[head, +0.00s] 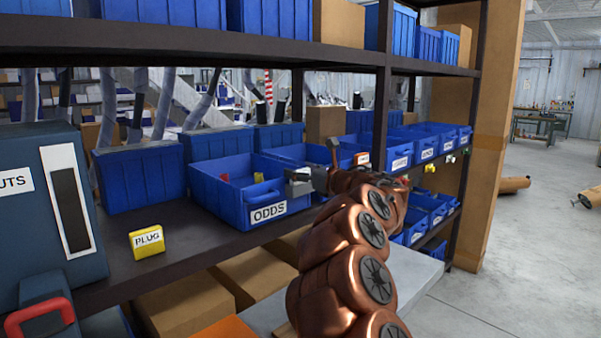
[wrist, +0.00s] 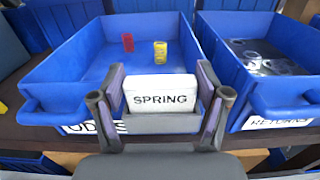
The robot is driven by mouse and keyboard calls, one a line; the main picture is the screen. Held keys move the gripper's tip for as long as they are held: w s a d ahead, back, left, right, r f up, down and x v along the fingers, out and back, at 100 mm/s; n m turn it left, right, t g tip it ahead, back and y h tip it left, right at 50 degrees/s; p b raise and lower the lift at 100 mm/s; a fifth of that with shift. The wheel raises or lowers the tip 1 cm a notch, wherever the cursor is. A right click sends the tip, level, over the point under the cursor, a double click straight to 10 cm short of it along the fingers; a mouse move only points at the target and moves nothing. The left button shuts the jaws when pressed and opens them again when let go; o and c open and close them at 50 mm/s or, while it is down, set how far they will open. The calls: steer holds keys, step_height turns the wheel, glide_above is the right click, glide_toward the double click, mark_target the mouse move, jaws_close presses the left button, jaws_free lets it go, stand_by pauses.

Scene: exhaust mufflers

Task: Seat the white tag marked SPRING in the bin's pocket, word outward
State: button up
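The white tag marked SPRING (wrist: 160,98) is a block held between the two fingers of my gripper (wrist: 160,90) in the wrist view, its word facing the camera and upright. A grey lower part shows beneath the word. Behind it is a blue bin (wrist: 70,75) whose front label reads ODDS, partly covered by the tag. I cannot tell whether the tag touches the bin. In the head view my gripper (head: 300,180) is at the right front of the ODDS bin (head: 222,205). The tag's word is not readable there, and no empty pocket can be made out.
A red tag (wrist: 128,42) and a yellow tag (wrist: 160,51) are inside the ODDS bin. Another blue bin (wrist: 290,105) with dark parts stands right. A yellow PLUG tag (head: 147,242) stands on the shelf (head: 190,238). A dark cabinet (head: 35,190) is at left; a post (head: 380,110) rises nearby.

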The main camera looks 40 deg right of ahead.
steer(key=o, duration=0.4)
steer(key=shift+c, duration=0.2)
steer(key=shift+s, duration=0.1)
steer(key=s, duration=1.2)
steer(key=shift+w+a, duration=0.1)
steer(key=shift+a, duration=0.05)
